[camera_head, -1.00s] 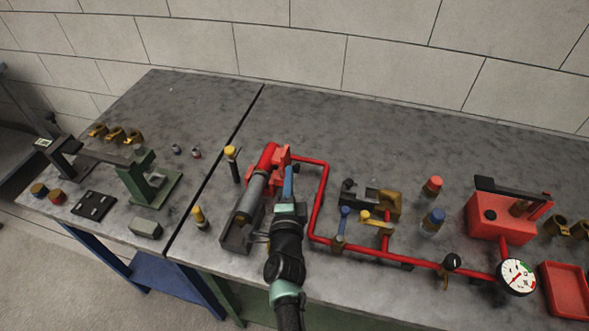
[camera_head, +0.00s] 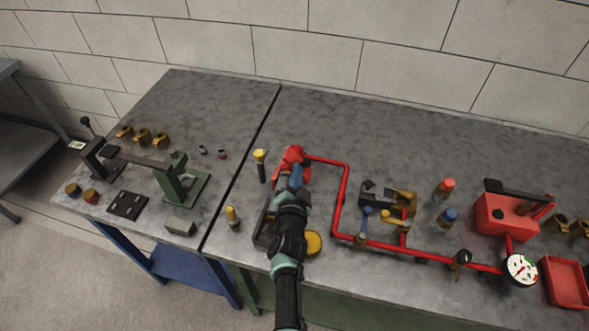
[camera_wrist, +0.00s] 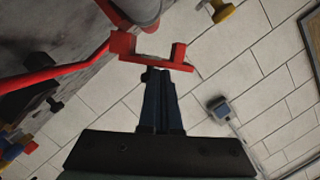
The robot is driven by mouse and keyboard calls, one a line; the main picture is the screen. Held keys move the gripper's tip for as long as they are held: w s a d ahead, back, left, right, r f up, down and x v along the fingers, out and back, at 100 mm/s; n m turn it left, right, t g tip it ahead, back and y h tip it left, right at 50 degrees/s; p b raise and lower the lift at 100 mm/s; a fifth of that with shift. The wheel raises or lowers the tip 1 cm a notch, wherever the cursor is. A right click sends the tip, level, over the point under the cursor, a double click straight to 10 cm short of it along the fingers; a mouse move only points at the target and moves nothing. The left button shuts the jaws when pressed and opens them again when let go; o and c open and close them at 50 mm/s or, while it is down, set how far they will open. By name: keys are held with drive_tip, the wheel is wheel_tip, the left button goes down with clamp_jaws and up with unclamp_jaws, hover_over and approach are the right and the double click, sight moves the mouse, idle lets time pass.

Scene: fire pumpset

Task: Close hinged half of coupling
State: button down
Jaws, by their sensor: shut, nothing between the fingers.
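The red coupling (camera_head: 291,155) sits at the left end of the red pipe, partly hidden by my gripper. In the wrist view a red bracket-shaped coupling half (camera_wrist: 150,64) lies across the front of my fingertips, beside a grey cylinder (camera_wrist: 140,10). My gripper (camera_head: 296,170) is shut and empty, right at the coupling's near side. In the wrist view my dark blue fingers (camera_wrist: 160,75) end at the bracket's edge; I cannot tell if they touch. My arm hides most of the grey cylinder in the head view. How far the hinged half is closed is unclear.
The red pipe (camera_head: 345,200) runs right to a gauge (camera_head: 521,270) and a red pump box (camera_head: 502,215). A yellow-topped post (camera_head: 260,160) stands left of the coupling. A yellow disc (camera_head: 314,242) lies beside my arm. The table behind the coupling is clear.

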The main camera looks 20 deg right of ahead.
sight(279, 184)
drive_tip(key=shift+w+a+f+n+g+p, duration=0.1)
drive_tip(key=shift+w+a+n+g+p, duration=0.45)
drive_tip(key=shift+a+n, duration=0.5)
drive_tip(key=n, duration=0.1)
drive_tip(key=w+a+f+n+h+b, duration=0.1)
drive_tip(key=n, duration=0.1)
drive_tip(key=shift+w+a+f+g, duration=0.1)
drive_tip(key=shift+f+g, duration=0.1)
drive_tip(key=shift+g, duration=0.05)
drive_tip(key=shift+w+a+f+b, duration=0.3)
drive_tip(key=shift+a+f+b, duration=0.2)
drive_tip(key=shift+b, duration=0.25)
